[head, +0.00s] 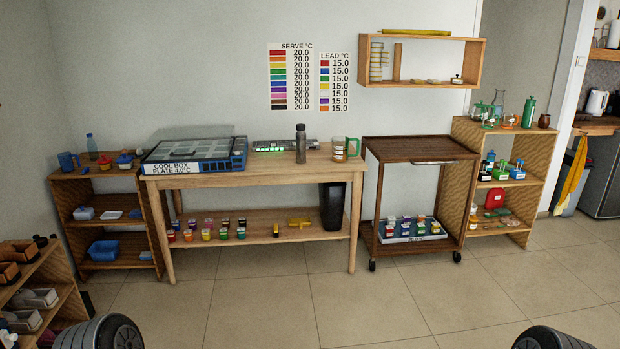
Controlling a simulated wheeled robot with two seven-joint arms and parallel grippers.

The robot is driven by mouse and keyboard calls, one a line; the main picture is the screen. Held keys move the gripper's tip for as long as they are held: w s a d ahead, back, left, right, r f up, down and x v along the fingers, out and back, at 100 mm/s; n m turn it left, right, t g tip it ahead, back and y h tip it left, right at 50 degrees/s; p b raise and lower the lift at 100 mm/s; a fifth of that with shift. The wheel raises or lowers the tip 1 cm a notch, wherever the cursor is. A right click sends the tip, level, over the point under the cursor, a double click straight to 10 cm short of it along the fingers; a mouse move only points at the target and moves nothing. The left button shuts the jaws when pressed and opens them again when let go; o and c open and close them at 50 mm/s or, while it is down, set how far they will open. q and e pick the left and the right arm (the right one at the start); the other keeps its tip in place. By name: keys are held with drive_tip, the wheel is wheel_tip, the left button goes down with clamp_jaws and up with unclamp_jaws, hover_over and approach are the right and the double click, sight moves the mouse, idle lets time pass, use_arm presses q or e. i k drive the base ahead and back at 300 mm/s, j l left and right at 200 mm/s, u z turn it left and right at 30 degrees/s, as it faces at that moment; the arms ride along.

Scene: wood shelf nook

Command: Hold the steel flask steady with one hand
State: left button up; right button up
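A dark grey metal-looking flask (300,146), which I take for the steel flask, stands upright on the wooden table (270,168), right of its middle. Nothing touches it from my side. A mug with a green handle (340,149) stands to its right, and a flat dark device with green lights (270,147) lies just left of and behind it. Neither of my grippers is in view. Only dark rounded parts, probably of my own arms, show at the bottom left and bottom right edges.
A cool box (195,168) covers the table's left part. A dark wheeled cart (420,150) stands right of the table. Shelves stand at left (150,230) and right (545,145). A wall shelf (470,62) hangs above. The tiled floor before the table is clear.

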sight(300, 141)
drive_tip(key=i+z, duration=0.1)
drive_tip(key=i, duration=0.65)
drive_tip(key=i+j, duration=0.15)
drive_tip(key=i, duration=0.65)
drive_tip(key=i+j+z, duration=0.15)
drive_tip(key=i, duration=0.6)
drive_tip(key=i+j+z, duration=0.2)
drive_tip(key=i+z, duration=0.15)
drive_tip(key=i, duration=0.15)
drive_tip(key=i+j+z, duration=0.35)
drive_tip(key=i, duration=0.15)
